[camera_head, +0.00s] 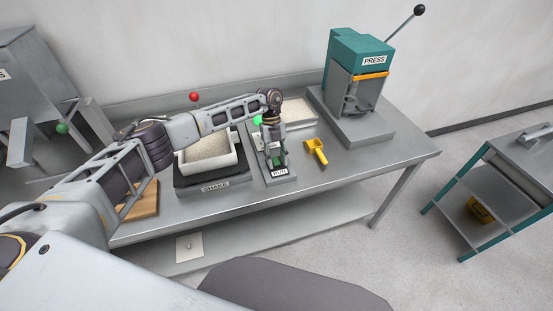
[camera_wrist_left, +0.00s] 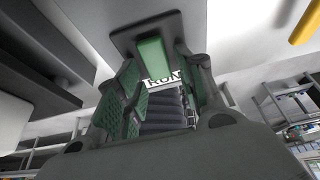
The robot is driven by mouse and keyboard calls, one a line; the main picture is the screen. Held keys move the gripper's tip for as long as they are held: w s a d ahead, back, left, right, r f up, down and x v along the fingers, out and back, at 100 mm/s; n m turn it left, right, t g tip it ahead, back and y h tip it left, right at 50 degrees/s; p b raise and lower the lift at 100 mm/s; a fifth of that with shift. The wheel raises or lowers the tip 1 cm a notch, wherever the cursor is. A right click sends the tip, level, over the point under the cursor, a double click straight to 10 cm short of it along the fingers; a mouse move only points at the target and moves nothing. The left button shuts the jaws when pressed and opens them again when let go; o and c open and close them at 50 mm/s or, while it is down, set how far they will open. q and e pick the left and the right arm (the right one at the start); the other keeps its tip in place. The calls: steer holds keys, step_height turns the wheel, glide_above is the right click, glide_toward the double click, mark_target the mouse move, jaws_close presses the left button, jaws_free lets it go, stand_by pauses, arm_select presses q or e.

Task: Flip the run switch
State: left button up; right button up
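The grey switch box (camera_head: 285,181) with the RUN label (camera_head: 280,172) stands on the steel table, beside the SHAKE unit. My left gripper (camera_head: 277,163) points down over the front of this box and hides much of its top. In the left wrist view the fingers (camera_wrist_left: 158,85), with green pads, are apart. The RUN label (camera_wrist_left: 163,80) shows between them. A green block (camera_wrist_left: 152,58) also shows there, seemingly on the box; I cannot tell whether the fingers touch it. A green lamp (camera_head: 257,120) shows behind the gripper. My right gripper is not in view.
The SHAKE unit (camera_head: 214,186) with a white tray (camera_head: 237,157) stands left of the box. A yellow scoop (camera_head: 316,151) lies just right. The teal PRESS (camera_head: 358,50) stands at the table's right end. A cart (camera_head: 505,180) is farther right.

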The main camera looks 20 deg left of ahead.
arm_select(q)
steer(key=shift+r, duration=0.1)
stand_by(0.3)
steer(key=v, duration=1.1)
steer(key=shift+r, duration=0.35)
steer(key=shift+w, duration=0.1)
